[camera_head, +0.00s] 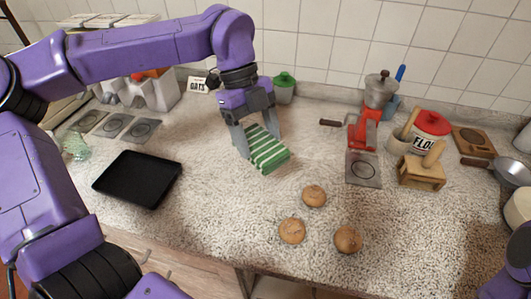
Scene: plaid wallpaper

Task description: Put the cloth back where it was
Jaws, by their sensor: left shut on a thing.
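My left gripper (256,137) is shut on a green and white striped cloth (268,152) near the middle of the counter. The cloth looks folded into a block and sits between the two fingers. I cannot tell whether its underside touches the counter. A purple part of my right arm (506,277) shows at the lower right corner, but its gripper is out of the picture.
A black tray (138,178) lies left of the cloth. Three round brown buns (314,196) lie in front. A green-lidded jar (284,90) stands behind.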

